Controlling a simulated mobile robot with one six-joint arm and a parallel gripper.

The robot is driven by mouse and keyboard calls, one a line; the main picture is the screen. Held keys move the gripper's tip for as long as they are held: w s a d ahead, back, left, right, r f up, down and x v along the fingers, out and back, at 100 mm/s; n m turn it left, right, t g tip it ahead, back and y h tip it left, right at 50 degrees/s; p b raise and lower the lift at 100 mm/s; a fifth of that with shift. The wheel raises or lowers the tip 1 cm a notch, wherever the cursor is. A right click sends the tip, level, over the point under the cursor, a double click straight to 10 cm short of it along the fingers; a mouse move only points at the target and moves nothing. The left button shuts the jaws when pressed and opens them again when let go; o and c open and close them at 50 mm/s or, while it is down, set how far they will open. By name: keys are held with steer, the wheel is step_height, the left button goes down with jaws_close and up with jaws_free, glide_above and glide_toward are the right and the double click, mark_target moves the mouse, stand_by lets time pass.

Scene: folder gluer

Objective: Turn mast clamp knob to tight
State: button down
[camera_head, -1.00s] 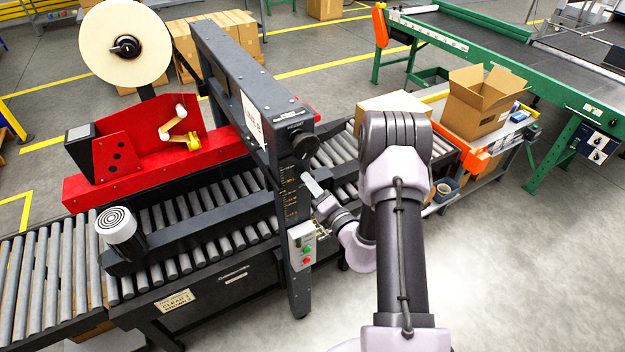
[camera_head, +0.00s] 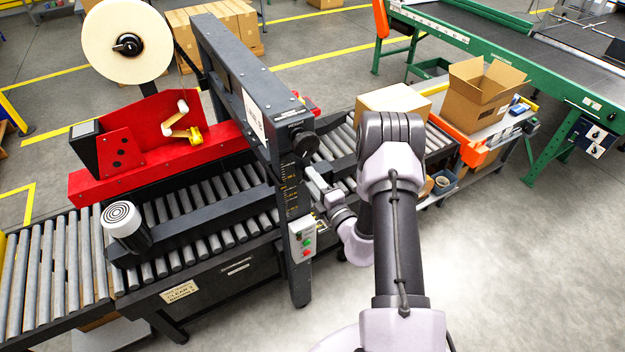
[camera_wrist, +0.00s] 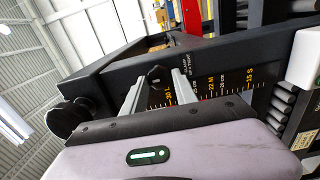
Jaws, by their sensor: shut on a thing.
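The mast clamp knob (camera_wrist: 157,76) is a small black knob on the dark mast, seen in the wrist view beside a white label (camera_wrist: 187,62) whose small print I cannot fully read. My gripper (camera_wrist: 159,84) has its two pale fingers on either side of this knob and is shut on it. In the head view my gripper (camera_head: 316,181) is at the right face of the mast (camera_head: 290,190), and the clamp knob cannot be made out there. A yellow scale (camera_wrist: 212,95) runs along the mast beside the fingers.
A larger round black knob (camera_head: 305,145) sits above my gripper on the mast; it also shows in the wrist view (camera_wrist: 66,118). A button box (camera_head: 302,238) is below. The roller conveyor (camera_head: 200,235) runs behind. Open floor (camera_head: 530,270) lies to the right.

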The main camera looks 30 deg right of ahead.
stand_by(0.3)
steer(key=c, duration=1)
jaws_free()
steer(key=s+b, duration=0.1)
steer(key=s, duration=1.6)
steer(key=shift+s+d+b, duration=0.2)
steer(key=shift+d+b, duration=0.05)
steer(key=shift+b, duration=0.15)
